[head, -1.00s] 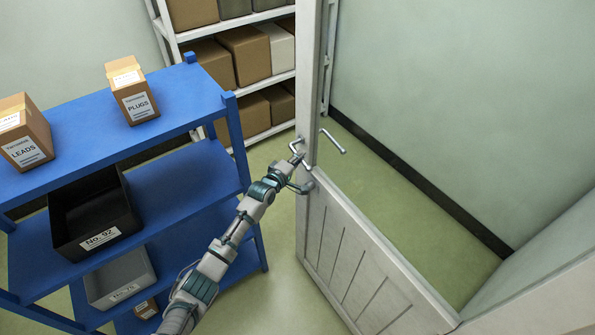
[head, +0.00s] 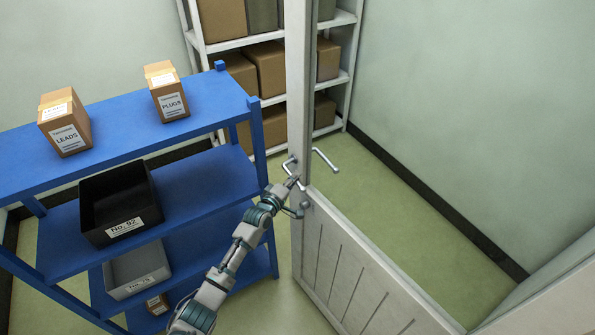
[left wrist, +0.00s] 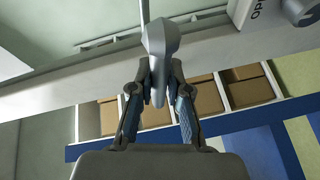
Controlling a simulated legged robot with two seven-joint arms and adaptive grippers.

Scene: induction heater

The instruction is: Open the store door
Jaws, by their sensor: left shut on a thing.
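The store door (head: 350,272) is pale, with a grooved lower panel, and stands ajar at the centre of the head view. Its free edge points toward the blue rack. A grey lever handle (head: 291,163) sits near that edge, and another lever (head: 325,160) shows on the far side. My left gripper (head: 297,183) is at the near handle. In the left wrist view, the two fingers of my left gripper (left wrist: 158,93) are closed on the grey handle (left wrist: 160,42). The fingertips are partly hidden behind the handle. My right gripper is not in view.
A blue rack (head: 205,182) stands close on the left, holding boxes and bins, with my left arm passing its front corner. White shelving (head: 345,75) with brown boxes stands behind the door. Green floor (head: 390,195) is clear right of the door.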

